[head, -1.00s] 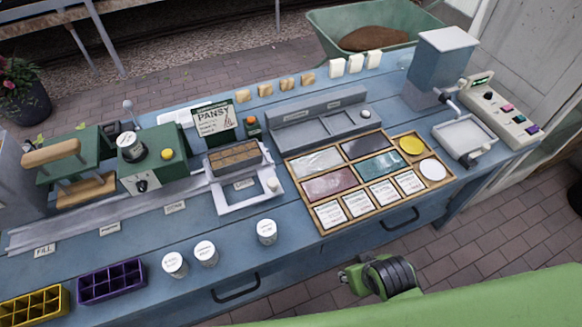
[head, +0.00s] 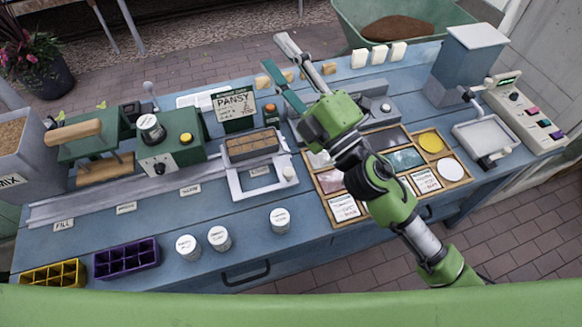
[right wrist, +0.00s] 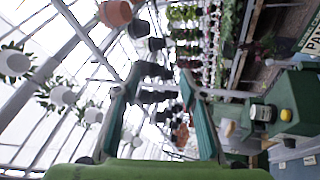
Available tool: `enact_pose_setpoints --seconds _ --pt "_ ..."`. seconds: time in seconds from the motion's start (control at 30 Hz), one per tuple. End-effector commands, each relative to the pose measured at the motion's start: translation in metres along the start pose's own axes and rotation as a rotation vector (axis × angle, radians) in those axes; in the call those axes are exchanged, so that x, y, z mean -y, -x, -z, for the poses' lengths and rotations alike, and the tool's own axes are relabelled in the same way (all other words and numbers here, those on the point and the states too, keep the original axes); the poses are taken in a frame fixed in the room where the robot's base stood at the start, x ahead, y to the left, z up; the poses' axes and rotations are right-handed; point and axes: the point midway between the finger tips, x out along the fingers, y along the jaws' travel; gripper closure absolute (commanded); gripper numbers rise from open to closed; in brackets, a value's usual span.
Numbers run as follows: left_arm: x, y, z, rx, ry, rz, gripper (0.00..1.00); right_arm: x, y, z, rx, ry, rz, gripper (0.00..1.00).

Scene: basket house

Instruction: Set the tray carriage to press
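The tray carriage (head: 236,188) is a white frame holding a tray of brown soil (head: 250,146). In the head view it stands at the right end of the grey rail (head: 100,203), and a white knob (head: 289,174) is on its right side. Labels line the rail: FILL (head: 63,225) at the left, then small labels (head: 126,208) and (head: 190,190) that are hard to read. My right gripper (head: 274,52) is raised above the back of the bench, behind and above the carriage, open and empty. Its spread fingers also show in the right wrist view (right wrist: 161,73). My left gripper is not in view.
Green machines (head: 170,160) with a wooden handle (head: 73,132) stand behind the rail at the left. White jars (head: 219,238) and purple (head: 127,259) and yellow (head: 52,277) trays sit in front. A PANSY sign (head: 234,105) stands behind the carriage. My right arm crosses the wooden sorting tray (head: 335,219).

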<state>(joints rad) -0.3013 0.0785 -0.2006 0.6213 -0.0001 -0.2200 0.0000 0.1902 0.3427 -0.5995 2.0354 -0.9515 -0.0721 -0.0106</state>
Motion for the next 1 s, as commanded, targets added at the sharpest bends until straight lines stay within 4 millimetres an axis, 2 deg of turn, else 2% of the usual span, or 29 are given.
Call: enact_pose_setpoints --seconds 0.03,0.1,0.13,0.2,0.3,0.37,0.4,0.47,0.5,0.6,0.7,0.8,1.0 --pt "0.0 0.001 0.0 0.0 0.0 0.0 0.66 -0.005 -0.011 0.034 -0.148 0.118 -0.001 0.61" --pt "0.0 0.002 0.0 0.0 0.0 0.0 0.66 0.003 -0.013 0.08 -0.357 0.284 0.017 0.61" --pt "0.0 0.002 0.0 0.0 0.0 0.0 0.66 0.01 -0.011 0.097 -0.444 0.356 0.031 0.61" --pt "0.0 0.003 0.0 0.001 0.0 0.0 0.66 0.034 0.0 0.127 -0.642 0.526 0.083 0.61" --pt "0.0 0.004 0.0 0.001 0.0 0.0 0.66 0.08 0.027 0.142 -0.905 0.771 0.199 0.61" --pt "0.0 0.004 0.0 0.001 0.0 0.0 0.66 0.108 0.047 0.132 -1.048 0.917 0.296 0.61" --pt "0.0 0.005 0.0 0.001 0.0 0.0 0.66 0.126 0.06 0.119 -1.135 1.011 0.371 0.61" --pt "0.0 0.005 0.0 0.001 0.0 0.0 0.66 0.147 0.079 0.09 -1.247 1.142 0.495 0.61" --pt "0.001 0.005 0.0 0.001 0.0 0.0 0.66 0.157 0.09 0.067 -1.308 1.221 0.581 0.61" --pt "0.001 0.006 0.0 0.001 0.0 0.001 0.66 0.167 0.113 0.01 -1.415 1.373 0.786 0.61" --pt "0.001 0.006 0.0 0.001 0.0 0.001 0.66 0.165 0.127 -0.034 -1.471 1.466 0.944 0.61" --pt "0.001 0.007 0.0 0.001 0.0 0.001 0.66 0.161 0.134 -0.058 -1.492 1.51 1.035 0.61" --pt "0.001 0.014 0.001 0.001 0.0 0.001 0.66 0.174 0.137 -0.064 -1.502 1.516 1.062 0.61"
